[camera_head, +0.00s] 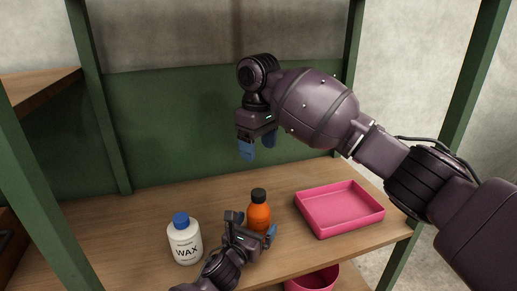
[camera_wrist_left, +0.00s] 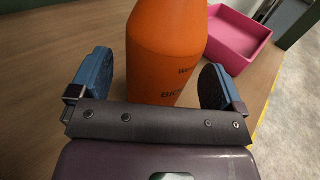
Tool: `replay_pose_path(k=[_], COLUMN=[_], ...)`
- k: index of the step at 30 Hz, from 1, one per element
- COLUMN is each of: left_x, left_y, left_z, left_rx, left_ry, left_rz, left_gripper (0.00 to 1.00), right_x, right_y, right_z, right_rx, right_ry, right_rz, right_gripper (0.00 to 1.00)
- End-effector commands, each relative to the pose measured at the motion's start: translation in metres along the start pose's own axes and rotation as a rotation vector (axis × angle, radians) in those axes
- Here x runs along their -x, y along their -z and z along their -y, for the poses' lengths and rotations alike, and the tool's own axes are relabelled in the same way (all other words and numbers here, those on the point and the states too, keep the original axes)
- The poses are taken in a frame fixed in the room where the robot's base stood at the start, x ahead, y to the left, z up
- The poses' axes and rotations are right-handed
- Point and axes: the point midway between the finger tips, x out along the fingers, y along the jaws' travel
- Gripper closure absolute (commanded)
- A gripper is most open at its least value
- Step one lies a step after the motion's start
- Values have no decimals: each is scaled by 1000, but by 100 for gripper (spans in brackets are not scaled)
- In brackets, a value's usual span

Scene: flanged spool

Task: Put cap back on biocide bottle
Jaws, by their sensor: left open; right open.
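The orange biocide bottle (camera_head: 259,218) stands upright on the wooden shelf. A black cap (camera_head: 258,195) sits on its top; I cannot tell how tightly. My left gripper (camera_head: 252,226) is open low at the bottle's near side. In the left wrist view the open left gripper (camera_wrist_left: 155,78) has one blue finger on each side of the orange bottle (camera_wrist_left: 165,45), with gaps showing. The cap is out of that view. My right gripper (camera_head: 258,147) is open and empty, pointing down above and behind the bottle, clear of the cap.
A white wax bottle (camera_head: 185,243) with a blue cap stands left of the biocide bottle. A pink tray (camera_head: 340,226) lies to the right, also seen in the left wrist view (camera_wrist_left: 240,62). A pink container (camera_head: 318,281) is below the shelf's front edge. Green posts frame the shelf.

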Motion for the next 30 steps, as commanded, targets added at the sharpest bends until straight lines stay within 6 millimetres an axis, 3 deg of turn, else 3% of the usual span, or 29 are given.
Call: replay_pose_path(k=[1,6,15,30], left_x=[10,39,76,83], left_y=[-4,-4,-2,-1], left_z=[-1,-1,-1,0], left_rx=[-2,-3,-2,0], left_ry=[-1,-1,-1,-1], left_rz=[3,4,2,0], left_gripper=[5,5,5,5], right_x=[12,29,44,45], right_y=[-1,-2,-4,-4], right_z=[1,3,5,5], right_rx=[0,0,0,0], right_ry=[-9,-23,-34,-35], right_rz=[-8,-19,-28,-29], right_gripper=[31,31,31,31])
